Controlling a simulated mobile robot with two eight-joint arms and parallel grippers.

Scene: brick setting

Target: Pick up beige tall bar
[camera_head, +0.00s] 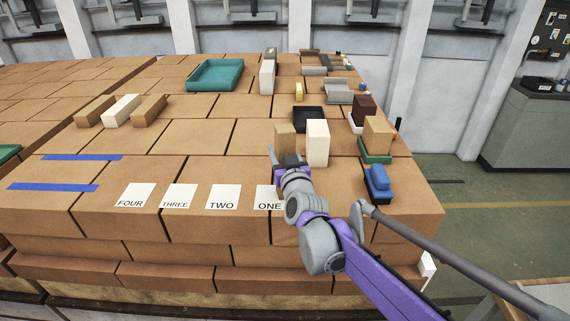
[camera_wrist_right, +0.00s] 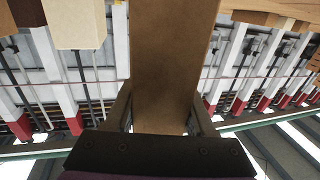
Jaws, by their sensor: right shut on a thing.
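The beige tall bar (camera_head: 285,139), a tan-brown upright block, stands near the right front of the brick surface in the head view. My right gripper (camera_head: 287,160) is at its lower front and hides its foot. In the right wrist view, the same beige bar (camera_wrist_right: 172,70) runs between the fingers of my right gripper (camera_wrist_right: 165,115), which is shut on it. I cannot tell whether the bar is lifted. A paler cream tall bar (camera_head: 317,143) stands close to its right, and it also shows in the right wrist view (camera_wrist_right: 75,22). My left gripper is not in view.
To the right are a tan block (camera_head: 378,133) on a green base and a blue piece (camera_head: 378,183). A black tray (camera_head: 308,118) is behind. White cards, one marked ONE (camera_head: 268,198), lie in front. Three lying bars and a teal tray (camera_head: 215,75) are further left.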

